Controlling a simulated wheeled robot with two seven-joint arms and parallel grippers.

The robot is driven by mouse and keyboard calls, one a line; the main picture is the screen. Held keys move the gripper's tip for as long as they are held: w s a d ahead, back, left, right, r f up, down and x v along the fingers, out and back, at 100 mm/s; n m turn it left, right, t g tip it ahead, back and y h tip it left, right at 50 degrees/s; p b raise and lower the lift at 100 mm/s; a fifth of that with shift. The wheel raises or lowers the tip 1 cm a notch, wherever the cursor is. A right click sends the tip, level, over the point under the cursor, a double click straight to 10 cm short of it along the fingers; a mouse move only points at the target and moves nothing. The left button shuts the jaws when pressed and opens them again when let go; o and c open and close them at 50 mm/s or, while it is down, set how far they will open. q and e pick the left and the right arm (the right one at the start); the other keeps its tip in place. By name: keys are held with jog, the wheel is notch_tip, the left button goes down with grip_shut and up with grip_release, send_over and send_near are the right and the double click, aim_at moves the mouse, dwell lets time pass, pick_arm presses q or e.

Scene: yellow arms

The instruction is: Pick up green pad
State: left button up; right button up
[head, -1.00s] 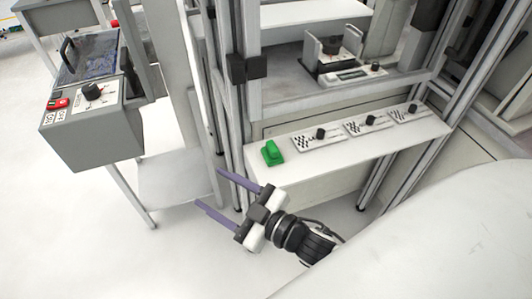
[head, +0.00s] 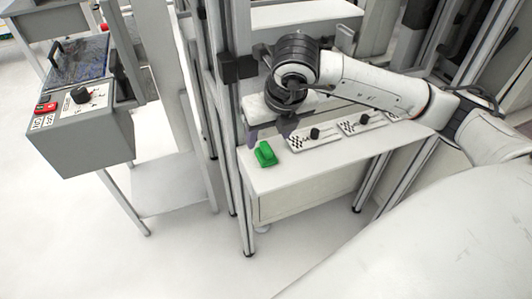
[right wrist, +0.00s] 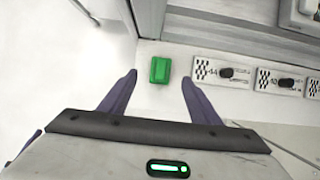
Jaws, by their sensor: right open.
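The green pad (head: 265,154) lies on the left end of a white shelf, left of a row of checkered panels. It also shows in the right wrist view (right wrist: 160,70), just beyond the fingertips and between their lines. My right gripper (head: 268,134) is above the shelf at the pad's far side, partly hidden by its own wrist. In the right wrist view its two purple fingers (right wrist: 158,78) are spread apart with nothing between them. The pad is not held. My left gripper is not in view.
Panels with black knobs (head: 315,136) stand close to the right of the pad on the shelf (head: 310,170). A metal frame post (head: 238,190) rises at the shelf's left end. A grey control box (head: 85,140) stands farther left. Open floor lies in front.

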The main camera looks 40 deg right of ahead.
aim_at(266, 147)
jog(key=x, duration=0.2)
jog(key=shift+w+f, duration=0.15)
jog(key=shift+f, duration=0.25)
jog(key=x, duration=0.2)
jog(key=p+x, duration=0.1)
jog(key=x, duration=0.1)
jog(key=shift+d+f, duration=0.2)
jog(key=shift+d, duration=0.05)
jog(key=shift+w+f, duration=0.2)
jog(key=shift+f, duration=0.15)
jog(key=c, duration=1.1)
jog(key=shift+c, duration=0.3)
jog(key=shift+r, duration=0.15)
